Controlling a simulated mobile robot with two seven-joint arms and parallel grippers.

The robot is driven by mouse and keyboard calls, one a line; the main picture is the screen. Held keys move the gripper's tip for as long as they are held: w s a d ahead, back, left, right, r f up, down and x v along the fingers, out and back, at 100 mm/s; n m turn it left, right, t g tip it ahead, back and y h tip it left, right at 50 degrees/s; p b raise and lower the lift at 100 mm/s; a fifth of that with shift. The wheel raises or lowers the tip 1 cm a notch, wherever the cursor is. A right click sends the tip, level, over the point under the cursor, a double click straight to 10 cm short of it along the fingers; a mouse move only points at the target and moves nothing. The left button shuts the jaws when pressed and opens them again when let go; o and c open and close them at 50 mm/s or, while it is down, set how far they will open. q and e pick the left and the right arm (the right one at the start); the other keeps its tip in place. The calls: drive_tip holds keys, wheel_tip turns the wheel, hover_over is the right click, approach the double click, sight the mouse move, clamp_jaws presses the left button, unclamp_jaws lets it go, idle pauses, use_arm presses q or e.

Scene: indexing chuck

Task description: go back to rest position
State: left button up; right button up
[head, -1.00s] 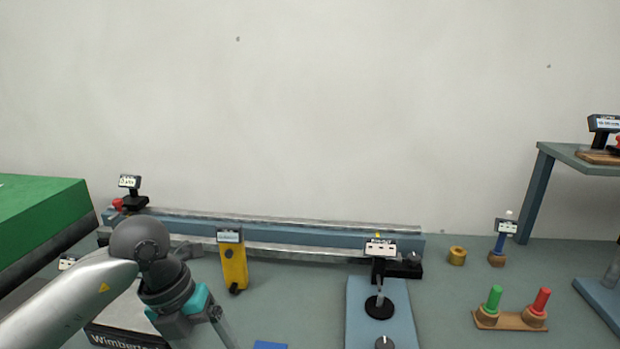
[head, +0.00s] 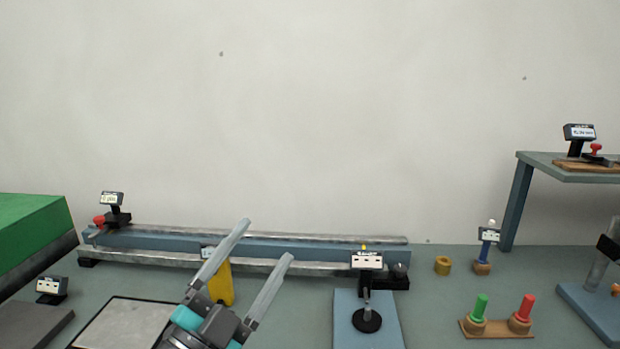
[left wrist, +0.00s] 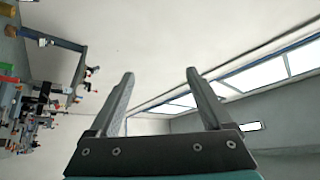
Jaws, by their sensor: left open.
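My left gripper (head: 266,240) is in the lower middle of the head view, its two long grey fingers pointing up and to the right. The fingers are spread apart with nothing between them. In the left wrist view the open fingers (left wrist: 160,95) point toward wall and windows, with no object between them. In the head view the gripper partly covers a yellow block (head: 222,283) and the long rail (head: 310,248) behind it. My right gripper does not show in either view.
A blue plate (head: 345,310) with a black knob (head: 367,320) lies right of my gripper. A wooden base (head: 497,331) holds green and red pegs. A raised shelf (head: 560,172) stands at far right. A green box (head: 30,235) is at far left. Space above the bench is clear.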

use_arm(q)
drive_tip(key=s+a+f+n+g+y, duration=0.1)
drive_tip(key=a+f+n+g+y, duration=0.2)
drive_tip(key=a+f+n+y, duration=0.4)
drive_tip(key=s+a+f+n+g+y, duration=0.15)
drive_tip(key=a+f+n+y, duration=0.35)
drive_tip(key=f, duration=0.5)
drive_tip(key=s+f+g, duration=0.1)
drive_tip(key=s+f, duration=0.1)
drive_tip(key=s+f+n+g, duration=0.1)
drive_tip(key=s+f+g, duration=0.1)
drive_tip(key=f, duration=0.1)
drive_tip(key=s+f+n+g, duration=0.1)
drive_tip(key=s+f+g, duration=0.1)
drive_tip(key=shift+d+f+y, duration=0.15)
drive_tip(key=shift+d+y, duration=0.05)
drive_tip(key=shift+y, duration=0.2)
drive_tip(key=s+d+f+g+h, duration=0.25)
drive_tip(key=s+f+g, duration=0.5)
drive_tip(key=s, duration=0.55)
wheel_tip(320, 180, down, 22)
drive_tip(key=s+b, duration=0.1)
drive_tip(key=s, duration=0.1)
drive_tip(key=s+a+f+g+y+b, duration=0.1)
drive_tip(key=s+a+f+g, duration=0.1)
drive_tip(key=s+f, duration=1.3)
drive_tip(key=shift+a+f, duration=0.35)
drive_tip(key=shift+f, duration=0.1)
